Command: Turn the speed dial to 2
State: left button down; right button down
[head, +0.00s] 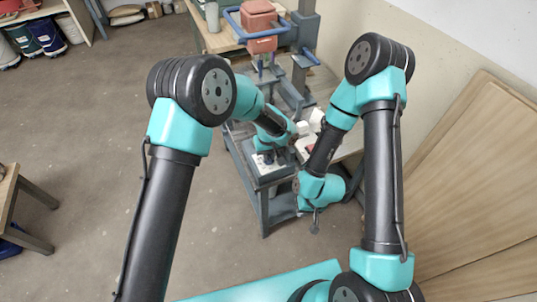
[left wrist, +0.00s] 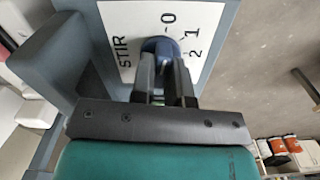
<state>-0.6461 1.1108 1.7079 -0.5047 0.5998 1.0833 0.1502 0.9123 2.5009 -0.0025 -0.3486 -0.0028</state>
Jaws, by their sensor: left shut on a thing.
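The speed dial (left wrist: 160,46) is a dark blue knob on a white panel (left wrist: 123,75) lettered STIR, with the marks 0, 1 and 2 to its upper right and right. My left gripper (left wrist: 162,74) is shut on the dial, one finger on each side of it. The fingers hide part of the dial, and I cannot tell which mark it points to. In the head view my left gripper (head: 268,158) is at the panel (head: 266,170) on the grey stand. My right gripper (head: 315,223) hangs low in front of the stand, away from the panel; its jaws are too small to read.
A grey metal stand (head: 264,197) carries the panel. White items (head: 303,128) lie right of the panel. Wooden boards (head: 470,190) lean on the right wall. The floor at left is mostly clear.

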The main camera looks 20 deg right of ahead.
pick_arm(q)
jog(key=shift+m, duration=0.4)
jog(key=m, duration=0.7)
jog(key=shift+d, duration=0.1)
jog(key=m, duration=0.4)
jog(key=shift+m, duration=2.1)
jog(key=c, duration=1.1)
grip_release()
jog(key=shift+s, duration=0.1)
